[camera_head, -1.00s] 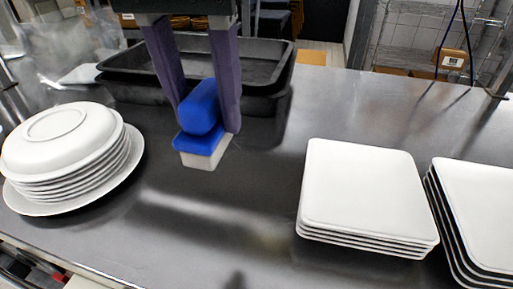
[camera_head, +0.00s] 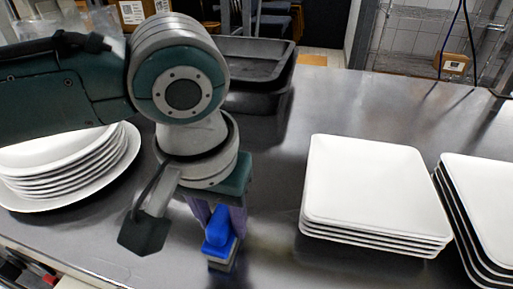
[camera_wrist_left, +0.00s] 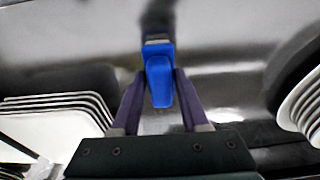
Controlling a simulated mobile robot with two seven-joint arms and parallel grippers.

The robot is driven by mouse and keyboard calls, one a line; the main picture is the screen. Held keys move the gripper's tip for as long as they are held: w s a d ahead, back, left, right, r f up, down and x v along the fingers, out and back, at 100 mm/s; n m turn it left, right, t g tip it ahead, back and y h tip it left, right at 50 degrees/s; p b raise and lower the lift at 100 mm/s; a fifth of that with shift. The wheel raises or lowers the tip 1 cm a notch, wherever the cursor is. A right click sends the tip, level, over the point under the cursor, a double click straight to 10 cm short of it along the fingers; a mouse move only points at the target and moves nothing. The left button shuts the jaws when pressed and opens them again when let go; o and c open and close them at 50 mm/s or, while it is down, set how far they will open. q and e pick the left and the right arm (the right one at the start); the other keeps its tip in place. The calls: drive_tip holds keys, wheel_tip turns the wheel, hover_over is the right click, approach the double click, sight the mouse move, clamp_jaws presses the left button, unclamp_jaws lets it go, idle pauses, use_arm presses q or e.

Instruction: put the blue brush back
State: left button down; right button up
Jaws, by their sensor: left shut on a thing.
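The blue brush (camera_head: 217,232) has a blue grip and a blue base with pale bristles facing down. My left gripper (camera_head: 222,222) comes down over it and is shut on its grip with purple fingers. The brush is between the bowls and the square plates, towards the front of the counter. In the left wrist view, the blue brush (camera_wrist_left: 159,82) sits between the fingers of the left gripper (camera_wrist_left: 158,76). I cannot tell whether the bristles touch the counter. My right gripper is not in view.
A metal counter (camera_head: 275,200) carries stacked white bowls on a plate (camera_head: 75,185) at left, partly behind my arm. Two stacks of square white plates (camera_head: 375,185) (camera_head: 485,200) stand at right. Black trays (camera_head: 262,75) are at the back, partly hidden. The counter's middle is clear.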

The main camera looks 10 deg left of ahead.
sight(216, 226)
use_arm(q)
drive_tip(key=shift+c, duration=2.1)
unclamp_jaws()
drive_tip(key=shift+r, duration=0.1)
wheel_tip(216, 226, up, 12)
drive_tip(key=s+p, duration=0.2)
drive_tip(key=p, duration=0.1)
drive_tip(key=s+d+f+m+h, duration=0.2)
drive_tip(key=s+d+f+h, duration=0.2)
drive_tip(key=s, duration=0.1)
drive_tip(key=s+a+f+t+y, duration=0.1)
drive_tip(key=s+a+f+y, duration=0.2)
drive_tip(key=s+a, duration=0.6)
drive_tip(key=a+f, duration=0.1)
drive_tip(key=a, duration=0.2)
drive_tip(key=shift+t+y, duration=0.4)
drive_tip(key=shift+s+a, duration=0.1)
